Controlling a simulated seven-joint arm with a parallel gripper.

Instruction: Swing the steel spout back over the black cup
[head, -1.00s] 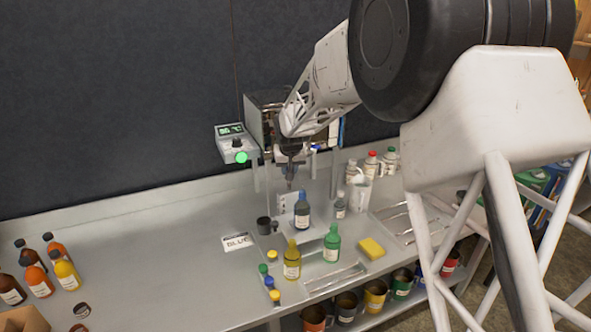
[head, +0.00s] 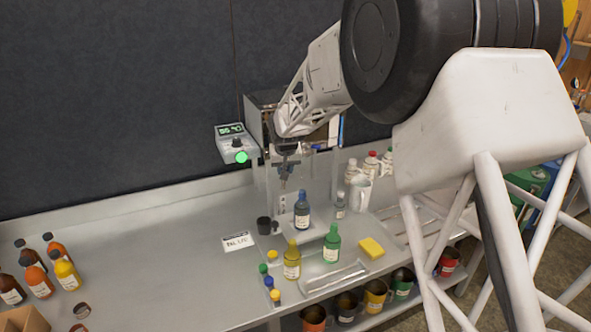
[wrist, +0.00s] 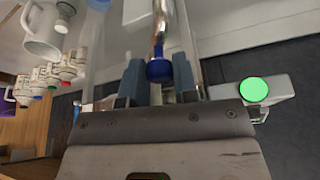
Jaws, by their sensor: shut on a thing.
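The steel spout (wrist: 158,28) shows in the wrist view as a shiny tube ending in a blue tip (wrist: 158,70). My gripper (wrist: 157,82) has its two fingers on either side of this tip and is shut on the spout. In the head view my gripper (head: 284,183) is in front of the evaporator, above and slightly right of the black cup (head: 263,225). The cup stands on the bench; the spout is mostly hidden there by my gripper and arm.
A dark blue bottle (head: 302,212) stands just right of the cup, close below my gripper. A control box (head: 236,142) with a lit green button is to the left. Green (head: 332,243) and yellow (head: 292,262) bottles stand in front. The bench's left middle is clear.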

